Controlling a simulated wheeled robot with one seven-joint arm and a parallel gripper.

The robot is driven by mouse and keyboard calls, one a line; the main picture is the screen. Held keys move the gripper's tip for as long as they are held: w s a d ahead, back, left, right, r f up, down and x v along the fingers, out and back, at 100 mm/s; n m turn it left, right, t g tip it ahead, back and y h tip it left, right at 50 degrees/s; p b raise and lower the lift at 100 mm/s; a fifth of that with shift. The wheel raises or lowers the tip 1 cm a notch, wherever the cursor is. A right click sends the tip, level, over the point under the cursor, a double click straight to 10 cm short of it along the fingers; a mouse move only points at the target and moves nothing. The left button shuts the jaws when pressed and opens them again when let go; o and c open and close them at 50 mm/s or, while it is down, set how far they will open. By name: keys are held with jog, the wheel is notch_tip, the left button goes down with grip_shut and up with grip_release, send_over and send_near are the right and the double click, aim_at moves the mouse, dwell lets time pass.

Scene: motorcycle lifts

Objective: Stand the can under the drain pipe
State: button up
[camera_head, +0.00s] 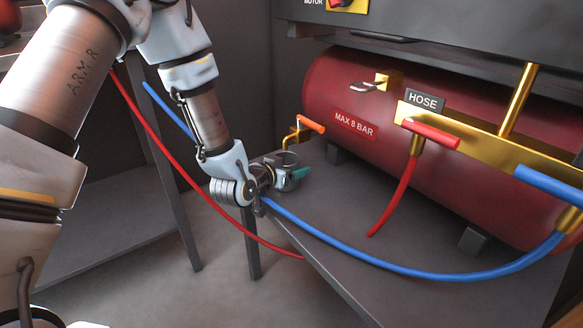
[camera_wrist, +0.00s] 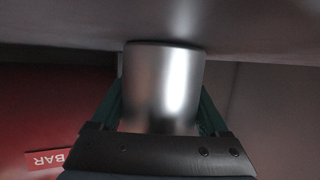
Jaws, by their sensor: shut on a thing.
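The can (camera_head: 288,158) is a plain metal cylinder, seen small in the head view near the shelf's far left corner. It fills the middle of the wrist view (camera_wrist: 163,85), which looks upside down. My gripper (camera_head: 289,177) is shut on the can, with a teal finger on each side. The can looks upright, its base at or very near the shelf surface; I cannot tell if it touches. The brass drain pipe (camera_head: 286,142) with an orange handle (camera_head: 311,125) comes off the tank's left end. In the head view its outlet appears just above the can's mouth; exact depth alignment is unclear.
The red tank (camera_head: 345,90) lies along the grey shelf (camera_head: 340,225). A blue hose (camera_head: 400,268) crosses the shelf beside my gripper, and a red hose (camera_head: 400,190) hangs from the brass manifold (camera_head: 480,142). The shelf's front middle is otherwise clear.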

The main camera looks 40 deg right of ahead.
jog(key=shift+f, duration=0.2)
jog(key=o, duration=1.3)
jog(key=shift+a+r, duration=0.2)
jog(key=shift+r, duration=0.1)
jog(key=p+v, duration=0.2)
jog(key=v, duration=0.8)
jog(key=shift+r, duration=0.2)
jog(key=shift+s+a+r+p, duration=0.1)
jog(key=shift+s+a+p, duration=0.2)
jog(key=shift+a+p, duration=0.6)
jog(key=shift+d, duration=0.2)
